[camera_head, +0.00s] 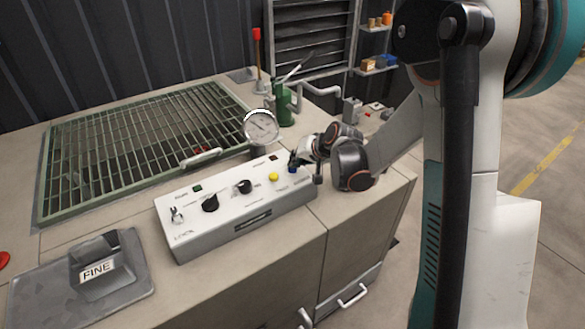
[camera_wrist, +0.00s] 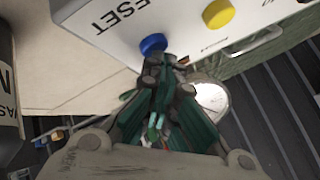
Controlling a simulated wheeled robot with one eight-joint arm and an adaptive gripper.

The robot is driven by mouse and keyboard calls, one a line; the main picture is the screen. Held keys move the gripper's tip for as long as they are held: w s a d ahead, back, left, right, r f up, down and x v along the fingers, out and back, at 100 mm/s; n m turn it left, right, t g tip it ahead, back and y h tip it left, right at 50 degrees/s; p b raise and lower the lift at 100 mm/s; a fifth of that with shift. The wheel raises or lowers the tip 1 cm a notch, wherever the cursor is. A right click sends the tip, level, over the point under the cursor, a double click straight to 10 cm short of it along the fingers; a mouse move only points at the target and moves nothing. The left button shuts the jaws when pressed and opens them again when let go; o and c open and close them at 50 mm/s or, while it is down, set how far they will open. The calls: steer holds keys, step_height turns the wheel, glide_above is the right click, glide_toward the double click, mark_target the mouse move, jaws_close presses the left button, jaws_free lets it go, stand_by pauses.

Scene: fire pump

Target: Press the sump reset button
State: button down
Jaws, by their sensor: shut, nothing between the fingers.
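A white control box (camera_head: 225,215) stands on the bench and carries knobs, a yellow button (camera_head: 273,176) and a blue button (camera_head: 292,169) near its right end. In the wrist view, the blue button (camera_wrist: 153,44) sits beside large lettering that reads "ESET" (camera_wrist: 120,14), cut off at the edge; the yellow button (camera_wrist: 218,14) is farther right. My gripper (camera_head: 295,160) is shut and empty, with its tips at the blue button. The tips also show in the wrist view (camera_wrist: 165,62), right against the button's lower edge; I cannot tell whether they touch it.
A round gauge (camera_head: 261,126) stands close behind the box, near my gripper. A green grating (camera_head: 130,150) with a light handle (camera_head: 201,158) covers the left of the bench. A grey block marked "FINE" (camera_head: 100,265) sits front left. A green pump body (camera_head: 285,107) stands behind.

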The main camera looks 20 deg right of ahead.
stand_by(0.4)
steer(key=shift+r+p, duration=0.6)
steer(key=shift+r, duration=0.3)
steer(key=shift+r+p, duration=1.6)
steer(key=shift+r, duration=0.9)
